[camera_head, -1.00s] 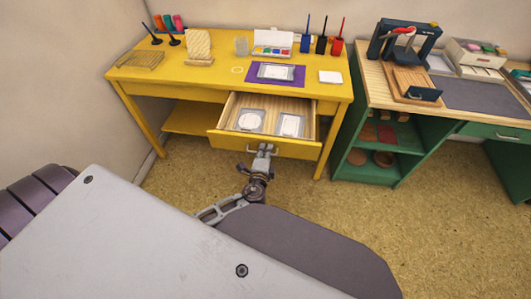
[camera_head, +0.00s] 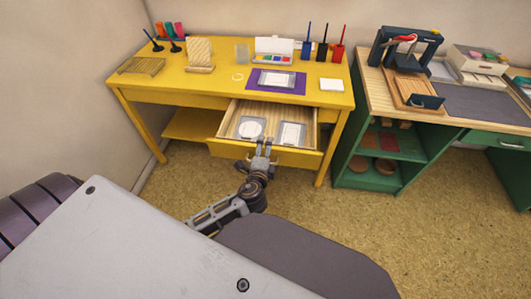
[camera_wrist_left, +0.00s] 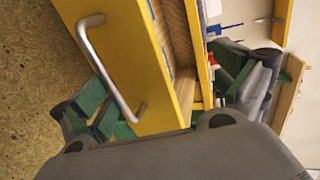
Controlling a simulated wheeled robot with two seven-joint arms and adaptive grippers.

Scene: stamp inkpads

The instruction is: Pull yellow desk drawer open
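The yellow desk (camera_head: 190,88) stands against the back wall. Its drawer (camera_head: 225,149) is pulled out, with its wooden inside and two grey-framed items (camera_head: 251,128) showing. My left gripper (camera_head: 263,144) is at the middle of the drawer front, fingertips near its top edge. In the left wrist view the silver bar handle (camera_wrist_left: 104,72) on the yellow drawer front (camera_wrist_left: 128,55) is in clear sight. The fingers (camera_wrist_left: 170,95) are spread wide apart there, with nothing visibly gripped. My right gripper is out of view.
Pen stands, a colour set (camera_head: 274,50), a purple mat (camera_head: 257,85) and a white block (camera_head: 331,85) are on the desk top. A green workbench (camera_head: 345,163) stands close on the right. The floor (camera_head: 400,230) in front is clear.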

